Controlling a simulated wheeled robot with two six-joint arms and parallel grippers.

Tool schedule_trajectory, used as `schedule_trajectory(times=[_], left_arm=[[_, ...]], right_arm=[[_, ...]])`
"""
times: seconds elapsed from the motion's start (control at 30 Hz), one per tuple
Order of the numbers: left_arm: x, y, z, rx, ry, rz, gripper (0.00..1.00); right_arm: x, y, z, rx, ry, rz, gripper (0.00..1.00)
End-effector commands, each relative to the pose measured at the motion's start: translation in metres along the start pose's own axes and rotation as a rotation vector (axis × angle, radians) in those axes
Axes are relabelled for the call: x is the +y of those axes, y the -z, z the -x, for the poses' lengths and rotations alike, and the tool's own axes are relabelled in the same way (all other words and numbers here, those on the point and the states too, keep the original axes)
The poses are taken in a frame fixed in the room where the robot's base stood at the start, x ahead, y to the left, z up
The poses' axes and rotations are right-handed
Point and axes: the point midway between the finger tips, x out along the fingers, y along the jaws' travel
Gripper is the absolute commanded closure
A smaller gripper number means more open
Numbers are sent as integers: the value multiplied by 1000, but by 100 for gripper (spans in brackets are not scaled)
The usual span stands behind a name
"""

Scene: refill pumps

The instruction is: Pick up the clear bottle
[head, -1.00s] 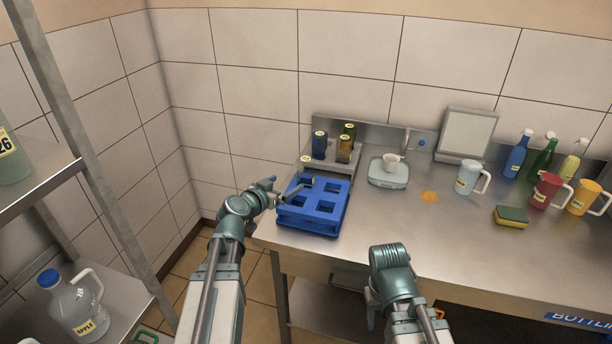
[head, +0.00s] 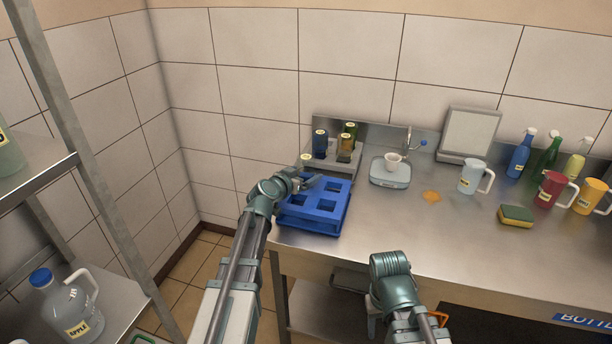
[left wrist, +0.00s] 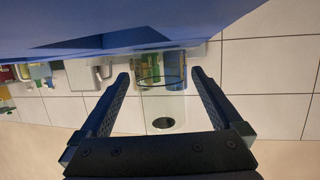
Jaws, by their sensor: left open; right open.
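The clear bottle (left wrist: 165,104) is a see-through cylinder in the left wrist view, between the two fingers of my left gripper (left wrist: 161,78). The fingers are apart, with a visible gap on each side of it. My left gripper (head: 312,182) is open over the crate's left rear corner, close to the bottle. My right gripper (head: 373,312) is low at the counter's front edge, mostly hidden by its own arm, away from the bottle.
The blue crate (head: 310,222) with square openings stands at the counter's left end. Dark blue and green bottles (head: 320,145) stand behind on a steel step.

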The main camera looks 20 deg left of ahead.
Motion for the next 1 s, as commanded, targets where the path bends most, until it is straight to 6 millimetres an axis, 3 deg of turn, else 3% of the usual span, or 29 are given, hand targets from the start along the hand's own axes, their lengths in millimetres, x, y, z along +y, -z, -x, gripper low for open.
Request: schedule_trajectory(times=[0.2,0.73,1.0], left_arm=[[0,0,-1,0,0,0,0],[0,0,-1,0,0,0,95],[0,1,0,0,0,0,95]], right_arm=[[0,0,0,0,0,0,50],[0,0,0,0,0,0,50],[0,0,1,0,0,0,50]])
